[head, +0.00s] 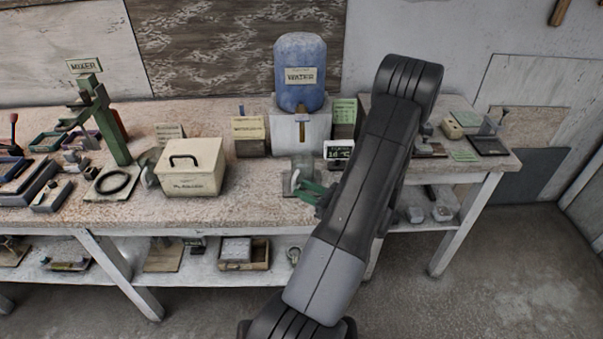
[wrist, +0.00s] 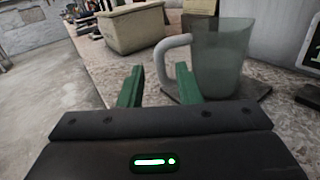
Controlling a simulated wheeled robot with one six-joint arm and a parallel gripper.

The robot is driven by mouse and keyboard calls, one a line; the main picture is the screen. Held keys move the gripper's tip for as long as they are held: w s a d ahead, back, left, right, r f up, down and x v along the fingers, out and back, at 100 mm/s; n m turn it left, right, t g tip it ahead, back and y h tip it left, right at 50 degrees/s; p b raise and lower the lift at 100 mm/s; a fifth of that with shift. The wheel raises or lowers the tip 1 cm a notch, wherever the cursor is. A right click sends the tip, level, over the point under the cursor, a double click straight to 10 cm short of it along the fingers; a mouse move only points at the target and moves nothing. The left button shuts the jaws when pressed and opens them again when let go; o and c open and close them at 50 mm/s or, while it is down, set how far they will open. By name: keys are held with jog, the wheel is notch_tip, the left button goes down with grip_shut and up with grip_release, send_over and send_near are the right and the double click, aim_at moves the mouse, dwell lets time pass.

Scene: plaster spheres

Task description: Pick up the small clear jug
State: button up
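The small clear jug (wrist: 217,62) stands upright on a dark square base on the bench in the wrist view, with its pale handle (wrist: 174,52) to the left. In the head view the jug (head: 302,165) stands below the water dispenser, with its handle toward the front. My gripper (wrist: 162,84) has green fingers spread apart with nothing held between them. The right finger is near the handle; I cannot tell whether they touch. In the head view my gripper (head: 311,190) is beside the jug's front right, partly hidden by my arm.
A blue water bottle (head: 300,75) sits on a pale dispenser behind the jug. A small display (head: 339,152) stands right of it. A lidded plaster box (head: 191,168) is to the left, with a green mixer (head: 105,125) beyond. Bare benchtop (head: 247,200) lies between the box and my gripper.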

aim_at(294, 179)
jog(key=shift+p+x, duration=0.7)
jog(key=shift+x, duration=1.55)
jog(key=shift+r, duration=0.15)
grip_shut()
jog(key=shift+r, duration=0.15)
jog(key=shift+r+b, duration=0.3)
jog(key=shift+r, duration=1.4)
jog(key=b+v, duration=0.4)
jog(key=v, duration=1.4)
